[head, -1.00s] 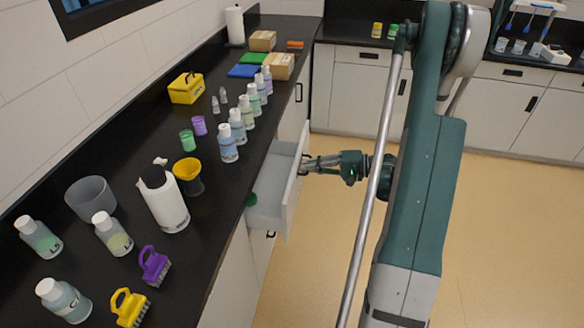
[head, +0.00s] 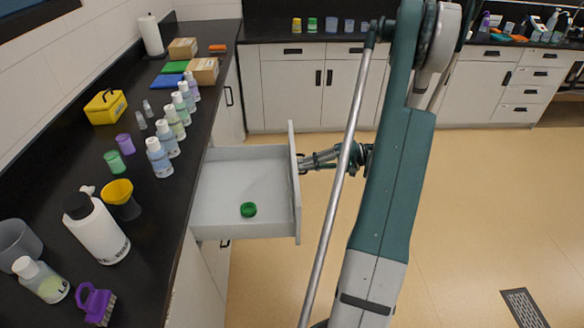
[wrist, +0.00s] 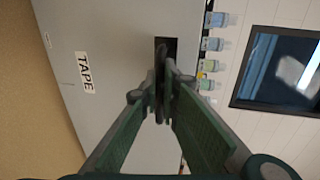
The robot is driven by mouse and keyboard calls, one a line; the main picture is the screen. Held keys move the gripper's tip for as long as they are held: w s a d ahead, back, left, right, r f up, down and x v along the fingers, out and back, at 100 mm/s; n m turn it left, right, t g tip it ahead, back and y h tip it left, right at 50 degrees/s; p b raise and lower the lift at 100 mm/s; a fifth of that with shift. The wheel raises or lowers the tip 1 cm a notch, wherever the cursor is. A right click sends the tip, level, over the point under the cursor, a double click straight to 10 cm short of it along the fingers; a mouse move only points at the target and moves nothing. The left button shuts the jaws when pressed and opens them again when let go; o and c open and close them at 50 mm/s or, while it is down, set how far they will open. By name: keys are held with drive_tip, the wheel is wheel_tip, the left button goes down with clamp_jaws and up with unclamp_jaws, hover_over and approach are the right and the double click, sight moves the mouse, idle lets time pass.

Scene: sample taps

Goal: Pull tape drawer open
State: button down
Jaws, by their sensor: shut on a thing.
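The tape drawer (head: 215,212) is pulled well out of the counter in the head view, its light grey inside open to view. A green roll of tape (head: 248,210) lies on its floor near the front. In the wrist view the drawer front (wrist: 110,40) fills much of the picture and bears a "TAPE" label (wrist: 86,72). My gripper (wrist: 163,85) is shut on the dark drawer handle (wrist: 172,48). In the head view my gripper (head: 306,162) is at the outer side of the drawer front, and its fingertips are partly hidden there.
The black counter (head: 140,195) above the drawer holds several bottles (head: 160,157), a yellow box (head: 105,107), a white dispenser bottle (head: 97,228) and a purple brush (head: 95,303). The floor (head: 450,210) to the right is clear apart from a dark grate (head: 524,308).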

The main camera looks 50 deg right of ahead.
drive_tip(key=shift+s+d, duration=0.5)
drive_tip(key=shift+d, duration=0.05)
drive_tip(key=c, duration=2.9)
unclamp_jaws()
drive_tip(key=shift+o, duration=0.2)
drive_tip(key=shift+s+d, duration=0.1)
wheel_tip(320, 180, up, 8)
drive_tip(key=s+d, duration=0.1)
drive_tip(key=d, duration=0.1)
drive_tip(key=shift+s+f, duration=0.2)
drive_tip(key=shift+s, duration=0.2)
